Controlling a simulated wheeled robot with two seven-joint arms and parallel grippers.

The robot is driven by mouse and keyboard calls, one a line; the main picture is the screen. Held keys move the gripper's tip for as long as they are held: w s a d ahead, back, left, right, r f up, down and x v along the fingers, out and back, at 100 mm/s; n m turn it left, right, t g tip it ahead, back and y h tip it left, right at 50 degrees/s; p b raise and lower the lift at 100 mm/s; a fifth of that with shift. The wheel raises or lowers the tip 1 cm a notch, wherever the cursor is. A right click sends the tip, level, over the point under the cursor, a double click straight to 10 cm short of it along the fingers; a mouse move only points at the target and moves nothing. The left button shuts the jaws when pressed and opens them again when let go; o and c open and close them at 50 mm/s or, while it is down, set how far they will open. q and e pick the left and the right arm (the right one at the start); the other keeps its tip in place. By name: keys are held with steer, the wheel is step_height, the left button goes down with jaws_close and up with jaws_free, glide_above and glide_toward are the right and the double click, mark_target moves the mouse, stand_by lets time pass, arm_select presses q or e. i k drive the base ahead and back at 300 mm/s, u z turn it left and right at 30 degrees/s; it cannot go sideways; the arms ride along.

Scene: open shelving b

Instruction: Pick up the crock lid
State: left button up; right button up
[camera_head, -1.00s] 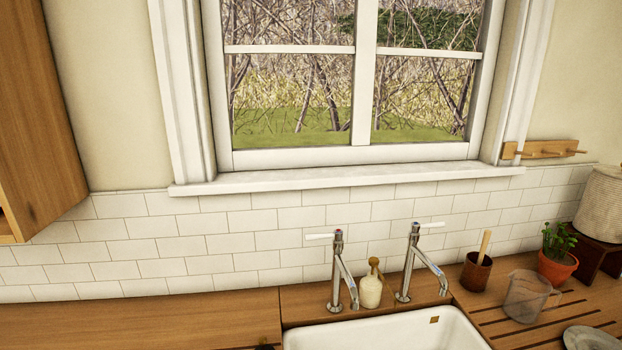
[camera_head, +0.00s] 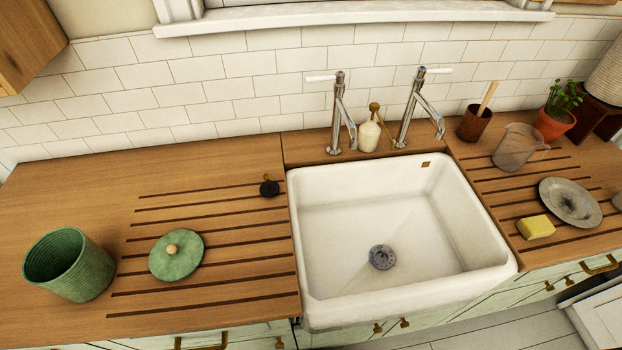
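The crock lid (camera_head: 186,262) is a round green disc with a small pale wooden knob. It lies flat, knob up, on the grooved part of the wooden counter, left of the sink. A green ribbed crock (camera_head: 70,266), open at the top, stands to its left, apart from it. Neither of my grippers shows in the head view.
The white sink (camera_head: 318,290) is right of the lid, with two taps (camera_head: 338,115) and a soap bottle (camera_head: 368,134) behind it. A sink plug (camera_head: 269,187) lies behind and right of the lid. The counter behind the lid is clear. A jug (camera_head: 516,147), plate (camera_head: 588,210) and yellow sponge (camera_head: 536,227) are at right.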

mark_target(178, 253)
steer(key=u, duration=1.3)
